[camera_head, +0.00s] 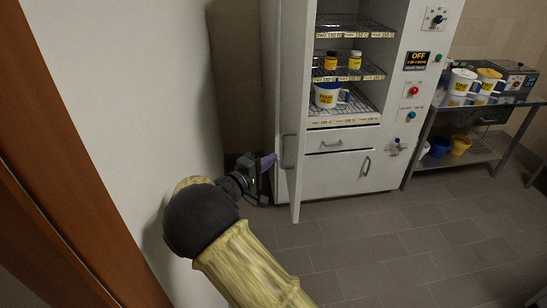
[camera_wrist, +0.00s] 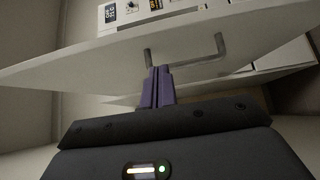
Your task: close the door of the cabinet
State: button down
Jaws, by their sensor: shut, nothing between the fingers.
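A tall white cabinet (camera_head: 354,171) stands ahead, and its door (camera_head: 300,100) is swung open at the left side, seen nearly edge-on in the head view. The shelves inside are exposed. The door's handle (camera_head: 289,151) is on the face turned toward my gripper. My gripper (camera_head: 268,162) is just left of the door, near the handle. In the wrist view the shut purple fingers (camera_wrist: 158,74) point at the door (camera_wrist: 100,67), close to one end of the handle (camera_wrist: 215,50). I cannot tell whether they touch. The fingers are empty.
Wire shelves hold small jars (camera_head: 355,60) and a white mug (camera_head: 327,95). A metal table (camera_head: 425,125) with mugs stands at the right. A pale wall (camera_head: 135,110) is close on the left of my arm. The tiled floor (camera_head: 400,240) in front is clear.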

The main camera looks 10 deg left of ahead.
aim_at(296, 142)
jog(key=p+x, duration=0.1)
jog(key=x, duration=0.7)
jog(key=shift+w+d, duration=0.2)
jog(key=shift+d, duration=0.15)
